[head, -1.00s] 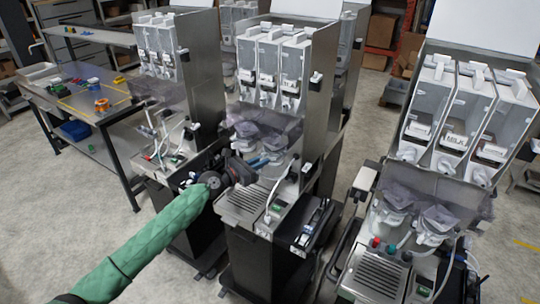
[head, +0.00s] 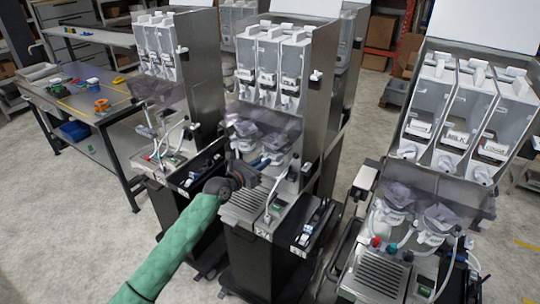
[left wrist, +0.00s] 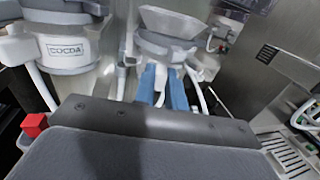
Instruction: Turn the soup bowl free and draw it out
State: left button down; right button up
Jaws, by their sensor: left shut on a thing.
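The bowl at my left gripper, which I take to be the soup bowl (left wrist: 172,22), is grey-white with a wide funnel rim and a narrow lower part. It sits at the front of the middle dispenser; in the head view it is the right bowl (head: 276,141) of the pair there. My left gripper (head: 262,161) reaches it from the front left. In the left wrist view its blue fingers (left wrist: 163,88) are shut around the pale spout under the bowl. How the bowl sits in its mount is hidden. My right gripper is not in view.
A second bowl (left wrist: 70,45), labelled COCOA, is close on the left, with a red knob (left wrist: 34,124) below it. White hoses hang around both bowls. The metal side wall (left wrist: 270,70) is on the right. A drip grate (head: 245,205) lies below my gripper.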

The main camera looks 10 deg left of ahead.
pick_arm(q)
jog(key=shift+w+d+r, duration=0.1)
jog(key=shift+d+r, duration=0.05)
jog(key=shift+r, duration=0.2)
jog(key=shift+d+r+t+y, duration=0.1)
jog(key=shift+d+t+y, duration=0.1)
jog(key=shift+t+y, duration=0.1)
jog(key=shift+n+p, duration=0.3)
jog(key=shift+p, duration=0.05)
jog(key=shift+s+d+n+t+y, duration=0.2)
jog(key=shift+d+n+t+y, duration=0.25)
jog(key=shift+y, duration=0.3)
jog(key=shift+s+d+n+t+y, duration=0.15)
jog(key=shift+n+t+y, duration=0.1)
jog(key=shift+n+y, duration=0.4)
jog(key=shift+s+a+f, duration=0.2)
jog(key=shift+a+f, duration=0.05)
jog(key=shift+f, duration=0.25)
jog(key=shift+s+a+f, duration=0.15)
jog(key=shift+s+a, duration=0.5)
jog(key=shift+s, duration=0.3)
jog(key=shift+s+a, duration=0.1)
jog(key=shift+s, duration=0.05)
